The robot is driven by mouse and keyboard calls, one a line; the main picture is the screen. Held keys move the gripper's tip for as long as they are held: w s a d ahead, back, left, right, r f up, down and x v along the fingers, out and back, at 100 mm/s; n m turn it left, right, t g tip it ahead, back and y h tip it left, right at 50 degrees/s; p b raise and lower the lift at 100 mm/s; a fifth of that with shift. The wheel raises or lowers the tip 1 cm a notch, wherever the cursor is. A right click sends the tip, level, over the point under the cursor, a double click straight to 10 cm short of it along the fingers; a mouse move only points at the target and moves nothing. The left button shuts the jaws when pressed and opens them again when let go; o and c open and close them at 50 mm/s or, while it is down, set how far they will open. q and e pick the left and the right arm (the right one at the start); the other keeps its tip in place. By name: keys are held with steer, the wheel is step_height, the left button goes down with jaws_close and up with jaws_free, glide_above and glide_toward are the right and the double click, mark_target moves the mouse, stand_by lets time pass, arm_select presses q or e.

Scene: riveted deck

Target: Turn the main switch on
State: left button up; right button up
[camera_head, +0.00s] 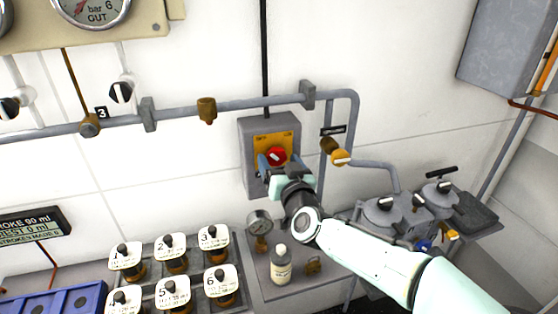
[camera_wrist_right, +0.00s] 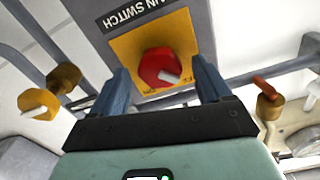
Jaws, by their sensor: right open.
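The main switch is a red round knob (camera_head: 276,156) with a white pointer, on a yellow plate (camera_head: 287,141) on a grey box (camera_head: 248,128) fixed to the wall. In the right wrist view the red knob (camera_wrist_right: 160,68) sits between and beyond the fingers, its white pointer slanting to the lower right. The words "MAIN SWITCH" show upside down on the box (camera_wrist_right: 205,30). My right gripper (camera_head: 272,165) is open, its two blue fingers (camera_wrist_right: 162,88) on either side of the knob. I cannot tell whether they touch it. My left gripper is not in view.
Pipes (camera_head: 220,105) with brass fittings run along the wall. A brass valve (camera_head: 340,157) is right of the box. Below stand a small bottle (camera_head: 281,265), a gauge (camera_head: 260,224) and several numbered white-topped knobs (camera_head: 171,246). A grey cabinet (camera_head: 500,45) hangs at upper right.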

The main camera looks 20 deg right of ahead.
steer(key=shift+w, duration=0.35)
steer(key=c, duration=1.1)
steer(key=shift+o, duration=0.3)
